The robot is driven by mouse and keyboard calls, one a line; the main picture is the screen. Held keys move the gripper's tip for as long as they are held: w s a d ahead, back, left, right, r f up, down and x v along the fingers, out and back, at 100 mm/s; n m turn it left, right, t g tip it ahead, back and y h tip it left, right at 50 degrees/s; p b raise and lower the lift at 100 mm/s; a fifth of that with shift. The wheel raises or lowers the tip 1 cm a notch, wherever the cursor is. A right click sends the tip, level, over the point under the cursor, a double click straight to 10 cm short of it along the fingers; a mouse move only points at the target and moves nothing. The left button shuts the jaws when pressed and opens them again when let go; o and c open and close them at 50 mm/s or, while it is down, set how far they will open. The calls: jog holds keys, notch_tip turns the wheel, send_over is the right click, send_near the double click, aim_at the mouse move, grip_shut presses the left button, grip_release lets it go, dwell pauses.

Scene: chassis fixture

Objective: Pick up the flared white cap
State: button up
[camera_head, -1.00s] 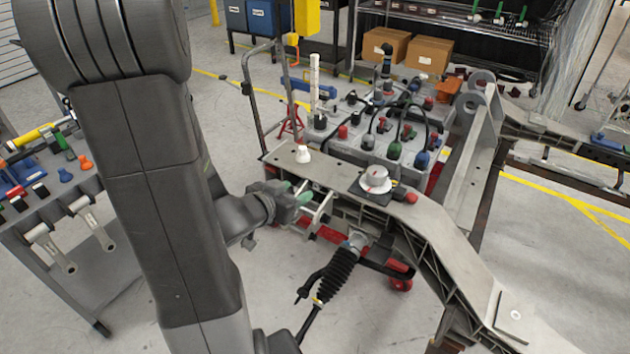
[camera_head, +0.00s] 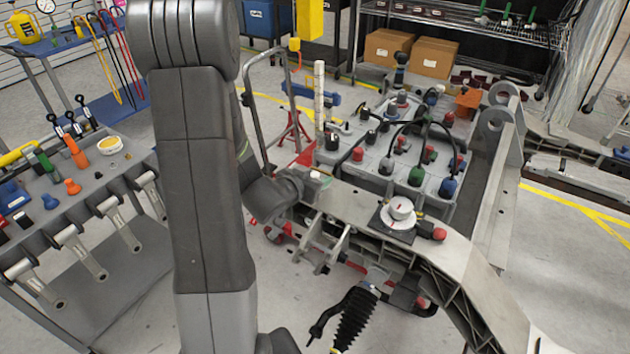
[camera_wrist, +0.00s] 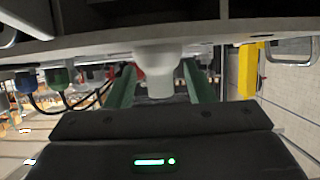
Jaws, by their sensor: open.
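The flared white cap (camera_wrist: 158,68) stands with its wide end against the grey frame's flat top, which appears inverted along the top of the wrist view. My gripper (camera_wrist: 158,80) is open, with one green finger on each side of the cap. I cannot tell whether either finger touches it. In the head view, my gripper (camera_head: 312,183) is at the near left end of the frame (camera_head: 352,203). It mostly hides the cap there, with only a small white part (camera_head: 316,174) showing.
A white round dial-like part (camera_head: 401,210) and a red knob (camera_head: 439,234) sit farther right on the frame. A grey block of coloured caps and cables (camera_head: 400,160) stands just behind. A tool cart (camera_head: 60,215) is at left.

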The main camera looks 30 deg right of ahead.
jog(key=shift+x, duration=0.95)
grip_shut()
notch_tip(320, 180, up, 10)
jog(key=p, duration=0.2)
jog(key=shift+p, duration=0.35)
